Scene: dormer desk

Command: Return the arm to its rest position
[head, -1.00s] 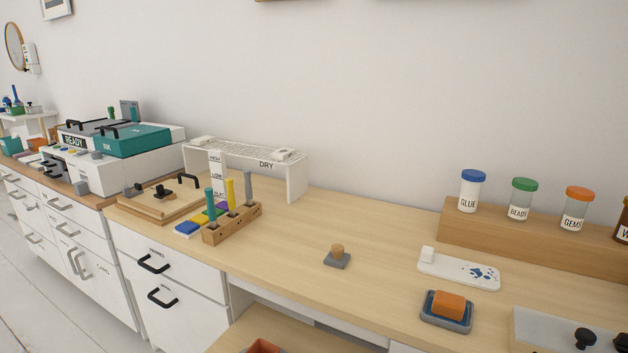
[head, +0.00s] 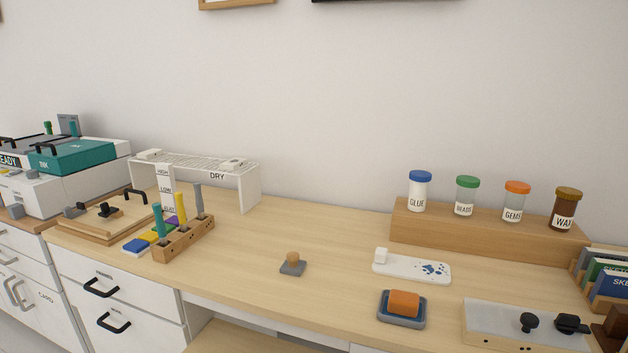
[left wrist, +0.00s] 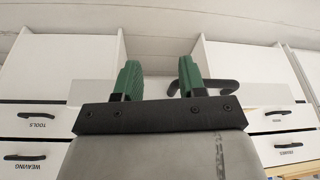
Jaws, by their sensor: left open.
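My left gripper (left wrist: 158,82) shows in the left wrist view with its two green fingers apart and nothing between them. It hangs in front of white drawer cabinets, one with a drawer marked TOOLS (left wrist: 38,115) on the left and others on the right. A dark handle (left wrist: 215,87) shows just beyond the right finger; I cannot tell whether they touch. Neither arm shows in the head view, and my right gripper is in no view.
The wooden desk (head: 235,265) holds a peg block (head: 185,240), a white drying rack (head: 250,185), a small stamp (head: 292,265), an orange block in a blue tray (head: 403,305) and a jar shelf (head: 480,235). Drawers with black handles (head: 100,288) face the front below it.

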